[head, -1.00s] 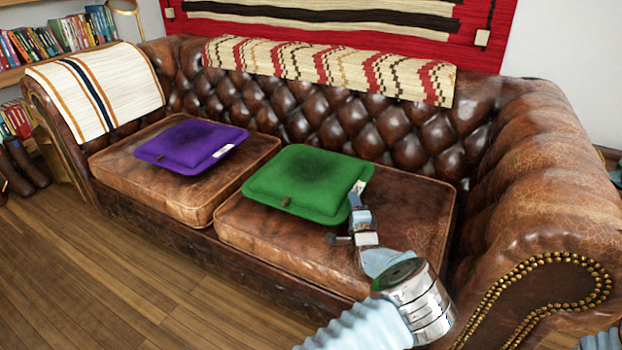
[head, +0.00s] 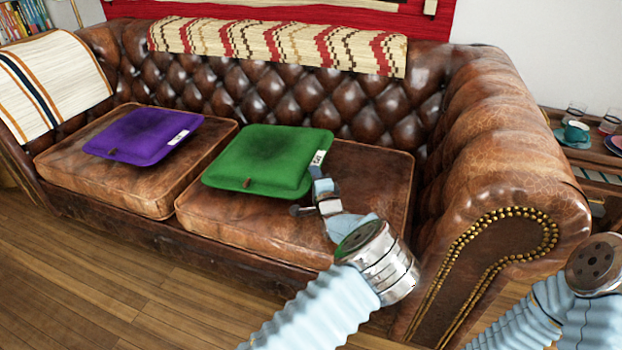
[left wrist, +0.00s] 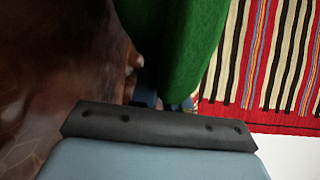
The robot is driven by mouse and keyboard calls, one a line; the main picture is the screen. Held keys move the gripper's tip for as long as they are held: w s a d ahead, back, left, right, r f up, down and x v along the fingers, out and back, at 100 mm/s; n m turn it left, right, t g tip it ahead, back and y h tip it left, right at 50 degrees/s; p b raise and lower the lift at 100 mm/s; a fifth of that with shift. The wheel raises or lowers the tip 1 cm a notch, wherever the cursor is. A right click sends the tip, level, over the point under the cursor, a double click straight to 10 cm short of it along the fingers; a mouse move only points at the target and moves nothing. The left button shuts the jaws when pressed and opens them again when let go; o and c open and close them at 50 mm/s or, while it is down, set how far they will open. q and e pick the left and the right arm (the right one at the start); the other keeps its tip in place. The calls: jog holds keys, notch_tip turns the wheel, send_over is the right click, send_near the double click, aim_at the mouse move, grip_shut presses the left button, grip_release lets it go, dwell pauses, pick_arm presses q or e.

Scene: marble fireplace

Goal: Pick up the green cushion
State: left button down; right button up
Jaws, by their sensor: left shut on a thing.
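The green cushion (head: 268,157) lies on or just over the right seat of the brown leather sofa; I cannot tell if it touches the seat. It has a brown tab at the front and a white label at its right corner. My left gripper (head: 314,190) is shut on its right edge, near the label. In the left wrist view the green cushion (left wrist: 180,45) rises from between the jaws, and the fingertips are largely hidden. My right arm shows at the lower right, but its gripper is out of view.
A purple cushion (head: 143,135) lies on the left seat. The sofa's thick right arm (head: 490,150) stands close to my left arm. A side table with a teal cup (head: 576,131) stands beyond it. Wooden floor (head: 130,290) is clear in front.

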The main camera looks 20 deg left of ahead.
pick_arm(q)
jog(key=s+r, duration=0.1)
jog(key=r, duration=0.1)
jog(key=s+r, duration=0.3)
jog(key=r, duration=0.1)
jog(key=shift+s+r, duration=0.15)
jog(key=shift+r, duration=0.1)
jog(key=s+r+p, duration=0.7)
jog(key=s+r, duration=0.2)
jog(key=r, duration=0.1)
jog(key=shift+s+a+r, duration=0.3)
jog(key=shift+s+a, duration=0.05)
